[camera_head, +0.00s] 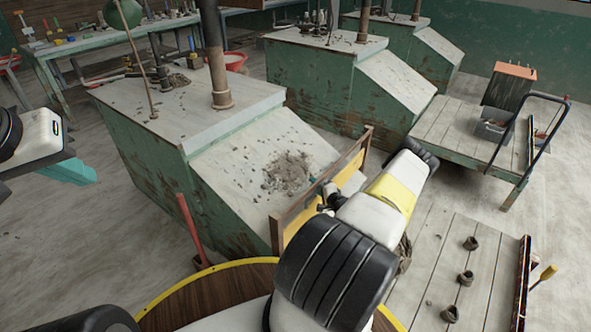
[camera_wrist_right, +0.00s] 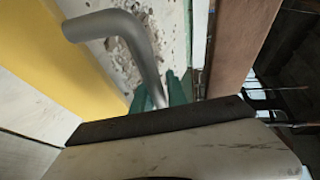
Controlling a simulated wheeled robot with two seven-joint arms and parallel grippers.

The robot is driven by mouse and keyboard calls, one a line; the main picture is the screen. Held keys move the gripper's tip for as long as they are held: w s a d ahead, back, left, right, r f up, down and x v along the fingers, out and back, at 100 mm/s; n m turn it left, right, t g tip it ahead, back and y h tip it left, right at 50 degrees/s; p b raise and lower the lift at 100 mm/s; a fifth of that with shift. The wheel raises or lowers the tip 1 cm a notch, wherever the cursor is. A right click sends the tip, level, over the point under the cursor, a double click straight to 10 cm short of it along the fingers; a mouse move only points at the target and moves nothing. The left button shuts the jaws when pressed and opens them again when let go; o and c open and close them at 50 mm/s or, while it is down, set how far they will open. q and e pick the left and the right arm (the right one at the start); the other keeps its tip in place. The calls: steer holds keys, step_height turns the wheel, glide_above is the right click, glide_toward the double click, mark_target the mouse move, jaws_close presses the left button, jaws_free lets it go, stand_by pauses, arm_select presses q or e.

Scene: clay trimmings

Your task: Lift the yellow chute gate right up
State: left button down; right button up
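The yellow chute gate (camera_head: 353,184) sits between wooden posts at the lower end of a sloping chute, below the frame's top bar. My right arm hides part of it. In the right wrist view the yellow gate (camera_wrist_right: 62,50) is at the left, with a bent grey metal handle (camera_wrist_right: 140,38) in front. My right gripper (camera_wrist_right: 162,92) has its teal fingers on either side of the handle's lower part and looks shut on it. My left gripper (camera_head: 80,171) hangs at the far left, away from the gate; its finger gap cannot be made out.
Clay trimmings (camera_head: 288,171) lie on the chute slope behind the gate. A wooden-topped round thing with a yellow rim (camera_head: 160,297) stands below the chute.

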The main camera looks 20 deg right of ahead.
steer(key=o, duration=0.3)
steer(key=s, duration=0.5)
steer(key=s+r, duration=0.1)
steer(key=s, duration=0.1)
steer(key=shift+s+d+r, duration=0.1)
steer(key=shift+s+d, duration=0.3)
steer(key=shift+s, duration=0.1)
